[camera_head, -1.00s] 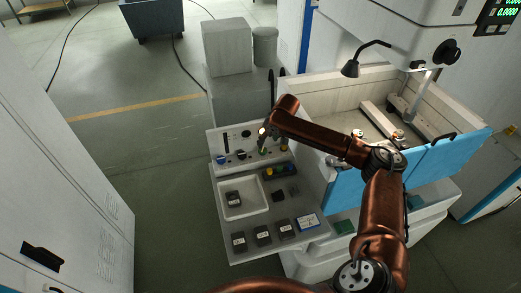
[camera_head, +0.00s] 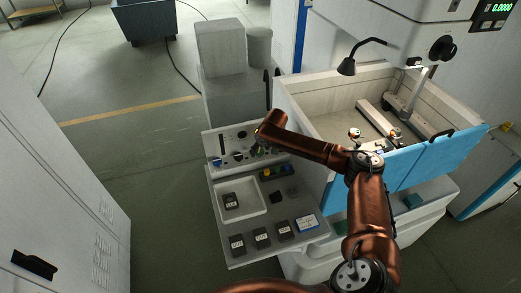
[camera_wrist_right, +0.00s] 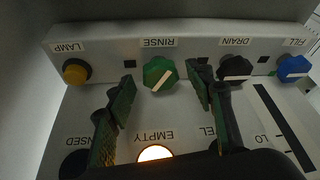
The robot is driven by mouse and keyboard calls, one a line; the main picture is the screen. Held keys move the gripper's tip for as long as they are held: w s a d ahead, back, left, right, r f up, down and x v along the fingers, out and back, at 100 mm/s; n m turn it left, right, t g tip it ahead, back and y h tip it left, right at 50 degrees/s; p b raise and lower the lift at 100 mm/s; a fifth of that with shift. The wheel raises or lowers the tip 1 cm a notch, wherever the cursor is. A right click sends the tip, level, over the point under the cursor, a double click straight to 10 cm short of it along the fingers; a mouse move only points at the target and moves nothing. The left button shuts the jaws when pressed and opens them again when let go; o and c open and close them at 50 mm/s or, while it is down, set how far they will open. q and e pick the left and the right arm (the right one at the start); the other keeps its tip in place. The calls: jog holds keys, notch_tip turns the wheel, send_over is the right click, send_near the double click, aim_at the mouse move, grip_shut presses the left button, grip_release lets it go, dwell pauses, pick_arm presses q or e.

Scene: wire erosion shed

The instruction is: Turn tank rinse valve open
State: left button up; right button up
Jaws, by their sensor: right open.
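The rinse valve is a green knob (camera_wrist_right: 160,74) under an upside-down RINSE label in the right wrist view. A pale pointer line runs diagonally across its face. My right gripper (camera_wrist_right: 162,84) is open, with one fingertip on each side of the green knob. Whether the fingers touch it I cannot tell. In the head view, my right gripper (camera_head: 260,151) is over the upper control panel (camera_head: 212,141), and the wrist largely hides it and the knob. My left gripper is not in view.
The yellow lamp knob (camera_wrist_right: 76,71), black drain knob (camera_wrist_right: 235,71) and blue fill knob (camera_wrist_right: 293,68) share the knob's row. A lit EMPTY indicator (camera_wrist_right: 155,154) is close to the fingers. A white tray (camera_head: 262,209) and several dark blocks lie below. The blue-fronted tank (camera_head: 425,158) stands right.

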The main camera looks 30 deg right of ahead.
jog(key=shift+c, duration=0.3)
jog(key=c, duration=1.1)
jog(key=shift+r+n+p, duration=0.1)
jog(key=shift+n+p, duration=0.5)
jog(key=shift+p, duration=0.3)
jog(key=shift+d+n+y+p, duration=0.1)
jog(key=shift+n+y+p, duration=0.45)
jog(key=shift+n, duration=0.15)
jog(key=shift+w+d+n+y, duration=0.1)
jog(key=shift+n+y, duration=0.15)
jog(key=shift+n, duration=0.45)
jog(key=shift+n+g+y, duration=0.3)
jog(key=shift+n, duration=0.6)
jog(key=o, duration=1.2)
jog(key=shift+c, duration=0.2)
